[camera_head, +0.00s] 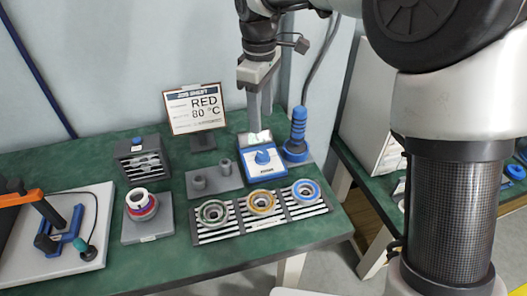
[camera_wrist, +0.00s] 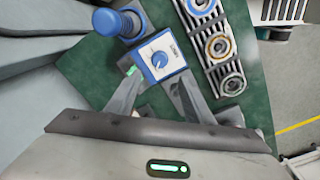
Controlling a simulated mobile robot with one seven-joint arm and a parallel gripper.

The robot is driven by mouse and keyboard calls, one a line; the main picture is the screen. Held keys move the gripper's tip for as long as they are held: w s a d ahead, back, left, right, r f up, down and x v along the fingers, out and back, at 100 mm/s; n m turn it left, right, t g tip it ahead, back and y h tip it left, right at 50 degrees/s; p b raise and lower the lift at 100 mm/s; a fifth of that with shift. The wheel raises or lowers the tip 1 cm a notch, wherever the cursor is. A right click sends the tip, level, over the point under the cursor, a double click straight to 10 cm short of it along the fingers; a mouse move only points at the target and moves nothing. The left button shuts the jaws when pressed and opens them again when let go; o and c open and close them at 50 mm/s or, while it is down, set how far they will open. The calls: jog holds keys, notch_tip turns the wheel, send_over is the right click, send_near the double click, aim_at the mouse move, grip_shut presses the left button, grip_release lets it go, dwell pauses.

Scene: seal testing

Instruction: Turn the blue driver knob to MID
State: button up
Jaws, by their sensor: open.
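The blue knob (camera_head: 262,157) sits on top of a blue and white driver box (camera_head: 264,170) towards the back right of the green bench. In the wrist view the knob (camera_wrist: 159,60) shows round and blue on the box's white top, with a small light pointer mark. The scale labels are too small to read, so I cannot tell its setting. My gripper (camera_head: 256,130) hangs over the back of the box, fingers pointing down. In the wrist view its fingers (camera_wrist: 158,80) are spread apart and empty, and the knob lies just beyond their tips.
A blue-handled driver (camera_head: 298,128) stands upright close to the box's right. A rack with several ring seals (camera_head: 262,222) lies in front. A grey block with posts (camera_head: 213,181) is to the left. A sign (camera_head: 194,108) reading RED 80 °C stands behind.

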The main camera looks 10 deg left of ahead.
aim_at(263, 154)
jog(key=f+b, duration=0.1)
jog(key=f, duration=0.3)
jog(key=f+b, duration=0.1)
jog(key=f, duration=0.3)
jog(key=f+b, duration=0.1)
jog(key=f, duration=0.3)
jog(key=shift+w+d+f, duration=0.1)
jog(key=shift+w+f, duration=0.15)
jog(key=shift+w, duration=0.05)
jog(key=c, duration=1.1)
